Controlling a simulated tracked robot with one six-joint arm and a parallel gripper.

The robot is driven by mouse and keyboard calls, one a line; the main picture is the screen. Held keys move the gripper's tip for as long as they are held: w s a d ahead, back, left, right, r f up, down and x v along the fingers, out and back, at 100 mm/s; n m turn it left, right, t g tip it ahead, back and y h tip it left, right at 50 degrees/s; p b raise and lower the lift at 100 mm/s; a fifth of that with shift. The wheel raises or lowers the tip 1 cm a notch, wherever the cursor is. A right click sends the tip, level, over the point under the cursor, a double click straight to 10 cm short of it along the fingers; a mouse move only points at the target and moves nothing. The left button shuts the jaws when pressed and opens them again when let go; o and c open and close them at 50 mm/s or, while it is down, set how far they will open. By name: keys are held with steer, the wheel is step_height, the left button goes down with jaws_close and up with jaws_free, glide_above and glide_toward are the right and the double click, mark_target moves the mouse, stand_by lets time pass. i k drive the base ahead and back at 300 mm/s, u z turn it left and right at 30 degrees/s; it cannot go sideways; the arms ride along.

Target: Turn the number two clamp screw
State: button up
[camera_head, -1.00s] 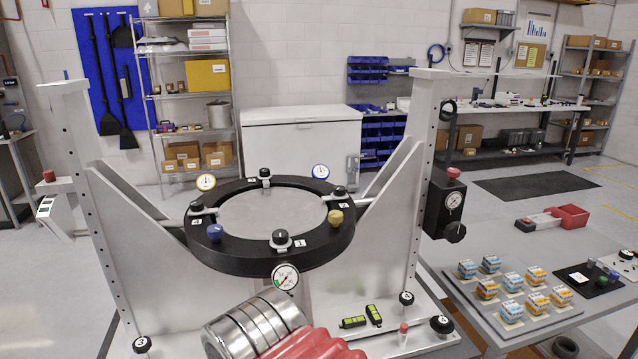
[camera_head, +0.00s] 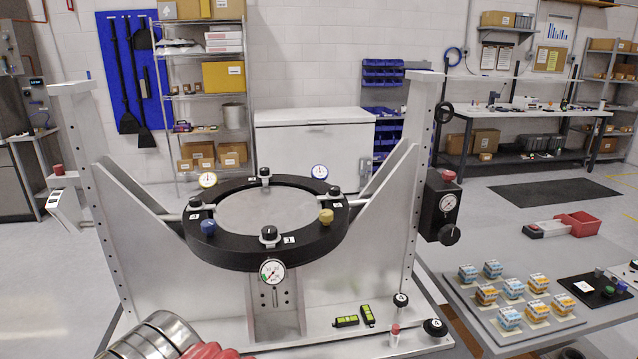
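The mirror fixture holds a black ring (camera_head: 215,252) around a round grey mirror (camera_head: 268,208), between two pale uprights. Black clamp screws sit on the ring: one at the front (camera_head: 269,233), one at the back (camera_head: 264,172), one at the left (camera_head: 195,203) and one at the right (camera_head: 334,192). Each has a small white number label near it. The front label (camera_head: 288,240) seems to read 1; the others are too small to read surely, so I cannot tell which screw is number two. My gripper is out of view; only silver and red parts of my arm show at the bottom left.
A blue knob (camera_head: 208,227) and a yellow knob (camera_head: 326,216) also stand on the ring. A dial gauge (camera_head: 272,271) hangs at its front. Two green-and-black levels (camera_head: 367,315) lie on the fixture base. A grey table (camera_head: 455,262) at right carries several small blocks.

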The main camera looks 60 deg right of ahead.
mark_target(334, 193)
steer(key=u, duration=0.05)
steer(key=k, duration=1.65)
steer(key=z, duration=0.6)
steer(key=i, duration=1.25)
steer(key=z, duration=0.05)
